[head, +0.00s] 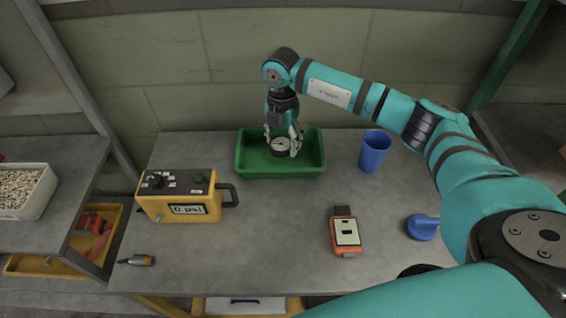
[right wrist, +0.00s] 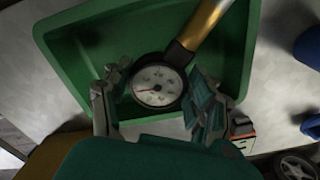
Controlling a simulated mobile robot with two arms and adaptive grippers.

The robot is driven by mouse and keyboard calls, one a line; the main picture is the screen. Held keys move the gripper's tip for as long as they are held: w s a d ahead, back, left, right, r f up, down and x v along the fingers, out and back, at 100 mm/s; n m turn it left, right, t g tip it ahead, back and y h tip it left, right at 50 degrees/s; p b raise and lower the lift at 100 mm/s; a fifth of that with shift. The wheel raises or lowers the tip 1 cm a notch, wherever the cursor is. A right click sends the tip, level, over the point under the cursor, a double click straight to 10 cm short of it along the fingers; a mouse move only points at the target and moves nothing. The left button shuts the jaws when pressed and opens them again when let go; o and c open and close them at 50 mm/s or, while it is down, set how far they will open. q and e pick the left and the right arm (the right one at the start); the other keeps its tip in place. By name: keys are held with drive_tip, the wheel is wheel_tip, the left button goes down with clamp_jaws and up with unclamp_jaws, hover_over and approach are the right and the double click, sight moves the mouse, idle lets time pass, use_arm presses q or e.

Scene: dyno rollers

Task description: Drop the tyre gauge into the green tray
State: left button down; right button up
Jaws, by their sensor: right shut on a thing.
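The tyre gauge has a round white dial in a dark rim (head: 279,146). In the right wrist view the tyre gauge (right wrist: 157,86) also shows a brass-coloured stem running to the upper right. My right gripper (head: 284,143) is shut on the gauge and points down over the green tray (head: 309,171). In the right wrist view my right gripper (right wrist: 160,103) has a finger on each side of the dial, and the green tray (right wrist: 65,70) spreads behind it. I cannot tell how far the gauge is above the tray floor. My left gripper is not in view.
A blue cup (head: 374,151) stands right of the tray. A yellow box with a psi display (head: 187,198) stands to the left. An orange handheld device (head: 346,232) and a blue object (head: 422,227) lie in front. The table's middle is clear.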

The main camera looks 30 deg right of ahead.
drive_tip(key=shift+f, duration=0.1)
drive_tip(key=o, duration=1.3)
drive_tip(key=shift+c, duration=0.2)
wheel_tip(320, 180, up, 12)
